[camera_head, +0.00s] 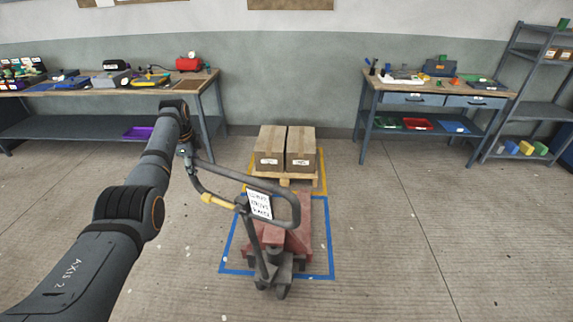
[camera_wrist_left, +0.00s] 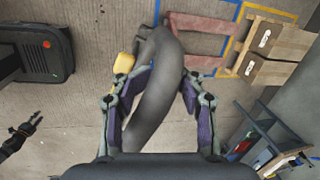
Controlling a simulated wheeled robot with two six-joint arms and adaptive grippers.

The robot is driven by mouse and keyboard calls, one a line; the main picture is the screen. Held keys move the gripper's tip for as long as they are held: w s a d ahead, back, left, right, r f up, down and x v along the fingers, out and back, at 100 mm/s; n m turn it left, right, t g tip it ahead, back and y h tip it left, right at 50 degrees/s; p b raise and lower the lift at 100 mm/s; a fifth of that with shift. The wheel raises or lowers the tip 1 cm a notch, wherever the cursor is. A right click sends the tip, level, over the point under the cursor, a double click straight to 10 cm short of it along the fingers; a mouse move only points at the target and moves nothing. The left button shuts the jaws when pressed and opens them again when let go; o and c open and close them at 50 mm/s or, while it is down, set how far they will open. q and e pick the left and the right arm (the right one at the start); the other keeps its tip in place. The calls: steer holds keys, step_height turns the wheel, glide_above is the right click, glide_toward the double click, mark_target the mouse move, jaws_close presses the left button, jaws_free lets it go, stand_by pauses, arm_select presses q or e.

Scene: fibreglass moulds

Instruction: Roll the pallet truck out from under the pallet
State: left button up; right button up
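Two brown cartons (camera_head: 287,148) sit on the pallet. The truck's grey loop handle (camera_head: 292,208) leans to the left, with a label and a yellow grip. My left gripper (camera_head: 188,152) is at the upper left end of the handle. In the left wrist view its fingers (camera_wrist_left: 165,82) straddle the grey handle bar (camera_wrist_left: 152,108) and appear closed against it. My right gripper (camera_wrist_left: 28,128) shows small at the left edge there, fingers apart and empty.
A cluttered workbench (camera_head: 160,88) stands at the back left, another (camera_head: 440,88) at the back right, with a shelf rack (camera_head: 530,110) beside it. A yellow outline (camera_head: 323,172) surrounds the pallet. The concrete floor is clear right of the truck.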

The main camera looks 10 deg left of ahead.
arm_select(q)
steer(key=shift+o, duration=1.1)
steer(key=shift+s+a+r, duration=0.1)
steer(key=shift+a+r, duration=0.15)
steer(key=shift+a, duration=0.15)
steer(key=shift+s+a+f, duration=0.1)
steer(key=shift+s+a, duration=0.1)
steer(key=shift+s, duration=0.05)
steer(key=shift+w+d+f, duration=0.2)
steer(key=shift+d, duration=0.1)
steer(key=r, duration=0.2)
steer(key=s+r, duration=0.1)
steer(key=r, duration=0.5)
steer(key=shift+s+d, duration=0.2)
steer(key=shift+d, duration=0.05)
steer(key=shift+r+p, duration=0.4)
steer(key=shift+r, duration=0.05)
steer(key=s+r+p, duration=0.3)
steer(key=r+p, duration=0.3)
steer(key=r, duration=0.2)
steer(key=shift+p, duration=0.35)
